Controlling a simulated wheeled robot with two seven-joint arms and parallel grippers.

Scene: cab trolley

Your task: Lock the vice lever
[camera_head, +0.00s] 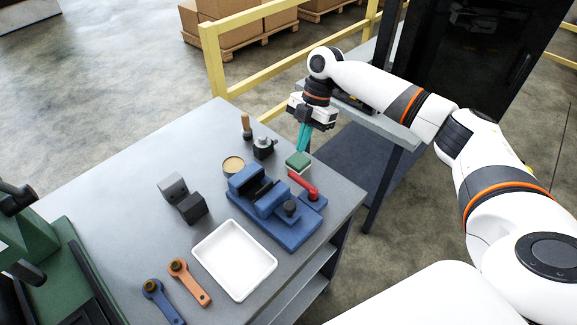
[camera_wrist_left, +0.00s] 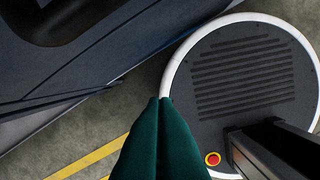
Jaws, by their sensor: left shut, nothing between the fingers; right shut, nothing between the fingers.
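The blue vice (camera_head: 262,228) stands on the grey table near its right edge. Its red lever (camera_head: 301,184) sits at the right end, slanting from its pivot up and to the left.
A white tray (camera_head: 208,250), two wrench-like tools (camera_head: 188,280), dark grey blocks (camera_head: 192,207), a round tin (camera_head: 233,165) and a small dark fixture (camera_head: 263,148) stand around the vice. A green machine (camera_head: 50,262) is at left. Yellow railing (camera_head: 213,62) stands behind the table.

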